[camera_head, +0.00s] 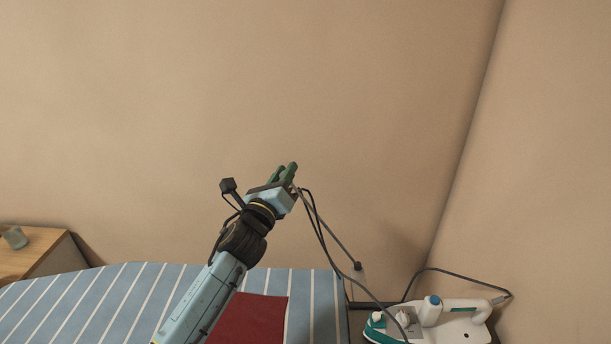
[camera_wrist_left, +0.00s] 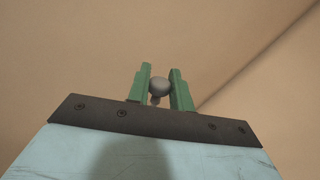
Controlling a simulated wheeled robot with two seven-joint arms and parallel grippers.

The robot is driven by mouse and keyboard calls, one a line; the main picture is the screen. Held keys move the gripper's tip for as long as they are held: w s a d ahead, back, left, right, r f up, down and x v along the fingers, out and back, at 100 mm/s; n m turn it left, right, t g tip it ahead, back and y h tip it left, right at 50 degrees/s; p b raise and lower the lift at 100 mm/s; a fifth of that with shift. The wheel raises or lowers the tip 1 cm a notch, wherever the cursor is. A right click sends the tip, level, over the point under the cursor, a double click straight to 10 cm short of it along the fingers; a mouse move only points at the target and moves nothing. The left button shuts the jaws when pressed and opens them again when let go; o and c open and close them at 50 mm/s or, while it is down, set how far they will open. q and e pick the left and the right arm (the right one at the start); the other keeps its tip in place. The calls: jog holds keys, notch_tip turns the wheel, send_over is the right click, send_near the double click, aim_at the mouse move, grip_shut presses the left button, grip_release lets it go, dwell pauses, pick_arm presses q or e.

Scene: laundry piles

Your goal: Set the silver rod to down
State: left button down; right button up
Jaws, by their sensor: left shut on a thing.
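The silver rod (camera_head: 335,237) is a thin grey rod that slants up and to the left from a dark pivot by a small plate (camera_head: 359,274) low on the wall. Its upper end reaches my left gripper (camera_head: 287,173), which is raised in front of the wall. In the left wrist view a round grey knob (camera_wrist_left: 159,85), seemingly the rod's end, sits between the two green fingers of my left gripper (camera_wrist_left: 160,83). The gripper is shut on it. The gripper body partly hides the rod's top in the head view. My right gripper is not in view.
A blue and white striped surface (camera_head: 110,300) with a red cloth (camera_head: 250,320) lies below my left arm. A white and teal iron (camera_head: 455,325) with a dark cord stands at lower right. A wooden cabinet (camera_head: 40,252) is at far left. The wall above is bare.

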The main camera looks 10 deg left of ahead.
pick_arm(q)
jog(key=shift+s+a+f+n+b, duration=0.1)
jog(key=shift+a+f+n+b, duration=0.3)
jog(key=shift+a, duration=0.25)
jog(key=c, duration=1.3)
grip_release()
jog(key=b+v, duration=0.1)
jog(key=v, duration=1.2)
jog(key=shift+s+f, duration=0.2)
